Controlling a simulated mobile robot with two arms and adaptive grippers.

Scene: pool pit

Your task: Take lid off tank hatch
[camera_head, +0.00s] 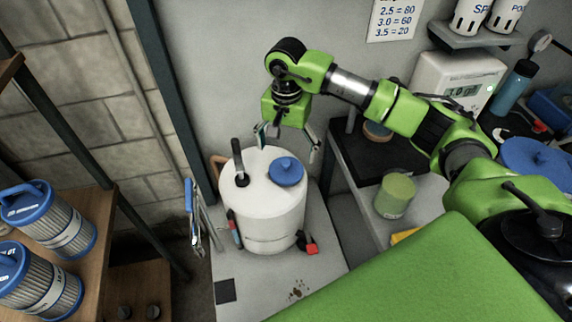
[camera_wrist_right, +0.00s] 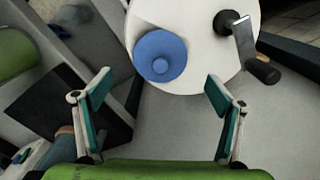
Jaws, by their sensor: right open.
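A white round tank (camera_head: 268,212) stands on a light grey surface in the head view. A blue round lid (camera_head: 286,171) with a central knob lies on its top at the right; it also shows in the right wrist view (camera_wrist_right: 160,56). My right gripper (camera_head: 289,143) is above and behind the tank, open and empty. In the right wrist view its two fingers (camera_wrist_right: 158,98) are wide apart, with the lid beyond them, not touched. My left gripper is not in view.
Blue-capped filter cartridges (camera_head: 42,222) stand on a wooden shelf at the left. Tools with blue handles (camera_head: 192,215) hang left of the tank. A green container (camera_head: 394,195) stands on the counter to the right. A white meter (camera_head: 455,82) stands behind my right arm.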

